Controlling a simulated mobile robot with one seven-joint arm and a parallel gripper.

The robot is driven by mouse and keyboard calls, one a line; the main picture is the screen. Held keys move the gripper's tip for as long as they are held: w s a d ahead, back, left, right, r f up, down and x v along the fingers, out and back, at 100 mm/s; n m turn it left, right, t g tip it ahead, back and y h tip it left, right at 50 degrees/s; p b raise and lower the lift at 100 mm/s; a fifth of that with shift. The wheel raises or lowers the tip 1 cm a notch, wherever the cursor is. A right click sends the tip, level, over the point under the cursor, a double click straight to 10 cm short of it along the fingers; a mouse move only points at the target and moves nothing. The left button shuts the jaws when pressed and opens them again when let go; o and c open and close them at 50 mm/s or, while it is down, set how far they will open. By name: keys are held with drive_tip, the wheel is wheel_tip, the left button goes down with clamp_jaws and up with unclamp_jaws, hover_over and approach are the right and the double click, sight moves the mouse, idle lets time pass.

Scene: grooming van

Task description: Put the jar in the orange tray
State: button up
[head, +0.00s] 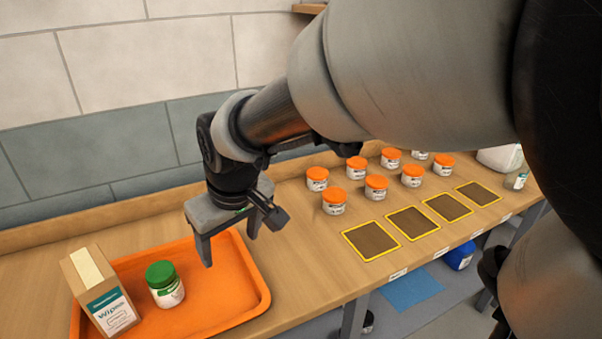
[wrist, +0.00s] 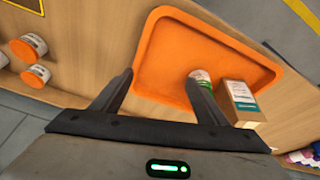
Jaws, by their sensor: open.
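A white jar with a green lid (head: 165,284) stands upright in the orange tray (head: 245,289), right of a carton. In the wrist view the jar (wrist: 201,75) is partly hidden behind my right finger, and the tray (wrist: 225,42) lies below the fingers. My gripper (head: 230,252) is open and empty above the tray, to the right of the green-lidded jar and apart from it. Several white jars with orange lids (head: 334,201) stand on the bench to the right of the tray.
A brown wipes carton (head: 98,291) stands at the tray's left end. Several yellow-edged dark squares (head: 371,240) lie empty along the bench's front edge. A tiled wall (head: 90,150) rises behind. Bare wood lies between the tray and the squares.

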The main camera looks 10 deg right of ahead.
drive_tip(key=s+d+r+m+t+h, duration=0.1)
drive_tip(key=s+d+r+m, duration=0.2)
drive_tip(key=s+d, duration=0.3)
drive_tip(key=s+d+r+m+t, duration=0.1)
drive_tip(key=s+d+r+m, duration=0.2)
drive_tip(key=d, duration=1)
drive_tip(key=s, duration=0.3)
drive_tip(key=shift+d+m+h, duration=0.25)
drive_tip(key=shift+m+h, duration=0.15)
